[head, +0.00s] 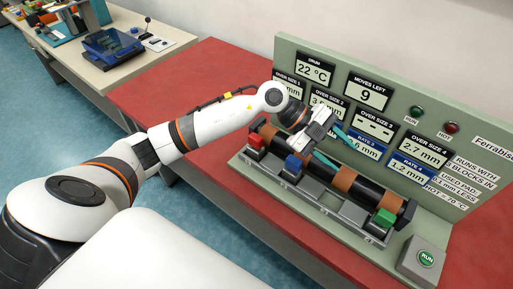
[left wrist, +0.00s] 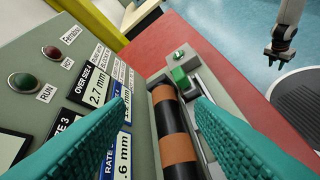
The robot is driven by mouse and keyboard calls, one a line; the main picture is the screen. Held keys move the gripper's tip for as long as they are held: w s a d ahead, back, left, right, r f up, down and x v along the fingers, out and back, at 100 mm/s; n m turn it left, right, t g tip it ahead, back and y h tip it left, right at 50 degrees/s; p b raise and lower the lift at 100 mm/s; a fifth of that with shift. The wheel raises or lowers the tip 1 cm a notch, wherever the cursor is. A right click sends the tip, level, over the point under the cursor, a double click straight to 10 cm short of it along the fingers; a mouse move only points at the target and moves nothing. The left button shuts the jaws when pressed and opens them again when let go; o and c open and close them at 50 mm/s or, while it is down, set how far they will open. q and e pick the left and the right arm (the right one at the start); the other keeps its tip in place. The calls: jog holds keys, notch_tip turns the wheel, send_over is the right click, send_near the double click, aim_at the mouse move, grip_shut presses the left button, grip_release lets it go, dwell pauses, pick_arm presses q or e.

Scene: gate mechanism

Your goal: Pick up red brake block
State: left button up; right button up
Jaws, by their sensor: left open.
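The red brake block (head: 256,141) sits at the left end of the grey rail in front of the drum in the head view. It does not show in the left wrist view. My left gripper (head: 334,149) is open and empty above the drum, to the right of the red block and apart from it. Its teal fingers (left wrist: 161,102) spread on either side of the drum in the left wrist view. My right gripper (left wrist: 280,52) shows small at the upper right of that view, its jaw state unclear.
A blue block (head: 293,166) and a green block (head: 384,218) sit on the same rail (head: 318,196). The black drum (head: 374,194) has brown bands. A green-grey panel (head: 290,52) with displays rises behind. A RUN button box (head: 424,260) stands at right. The red table (head: 150,90) is clear at left.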

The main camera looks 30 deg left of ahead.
pick_arm(q)
jog(key=a+y, duration=0.2)
jog(key=a, duration=0.2)
jog(key=w+a+f+n+y, duration=0.1)
jog(key=a+y, duration=0.1)
jog(key=a, duration=0.2)
jog(key=w+a+f+n+y, duration=0.1)
jog(key=a+y, duration=0.1)
jog(key=a, duration=0.2)
jog(key=shift+w+f+g+y, duration=0.1)
jog(key=shift+g+y, duration=0.2)
jog(key=shift+g, duration=0.1)
jog(key=a+r+n+y, duration=0.25)
jog(key=a+y, duration=0.25)
jog(key=a, duration=0.6)
jog(key=n+g+p, duration=0.1)
jog(key=p, duration=0.1)
send_over(255, 136)
jog(key=f, duration=0.6)
jog(key=shift+d+f, duration=0.1)
jog(key=shift+d, duration=0.15)
jog(key=shift+f, duration=0.6)
jog(key=shift+f+p, duration=0.35)
jog(key=shift+p, duration=0.05)
notch_tip(255, 136, down, 4)
jog(key=shift+a+r+p, duration=0.15)
jog(key=shift+p, duration=0.5)
jog(key=shift+f, duration=0.35)
jog(key=shift+c, duration=0.3)
